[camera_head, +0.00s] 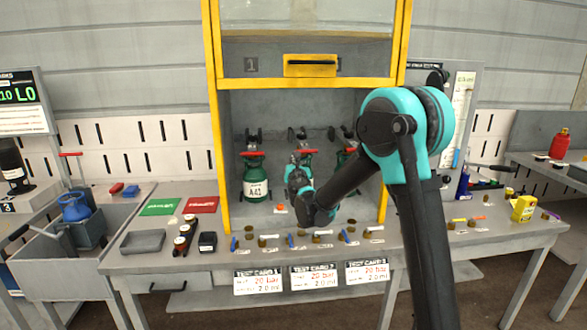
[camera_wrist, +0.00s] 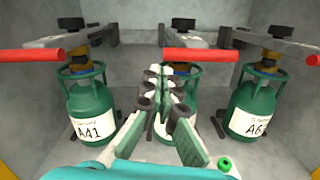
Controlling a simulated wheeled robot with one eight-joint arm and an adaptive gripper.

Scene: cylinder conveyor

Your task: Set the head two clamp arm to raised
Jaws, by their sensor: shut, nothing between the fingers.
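Three clamp arms with red handles sit in a row in the yellow-framed bay. The middle, head two clamp arm shows its red handle (camera_wrist: 200,54) lying level across the wrist view, under a dark knob. In the head view its red handle (camera_head: 306,151) is just above my gripper (camera_head: 299,165). In the wrist view my gripper (camera_wrist: 165,80) is shut and empty, in front of and below that handle, with no clear contact. The space under the middle head is mostly hidden by my gripper. Green cylinder A41 (camera_wrist: 90,108) stands at left and another labelled cylinder (camera_wrist: 257,110) at right.
The left red handle (camera_wrist: 30,56) and right red handle (camera_wrist: 312,60) flank the middle one. The yellow frame (camera_head: 214,120) bounds the bay. Several small parts lie along the bench front. A green ball (camera_wrist: 224,164) is low in the wrist view.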

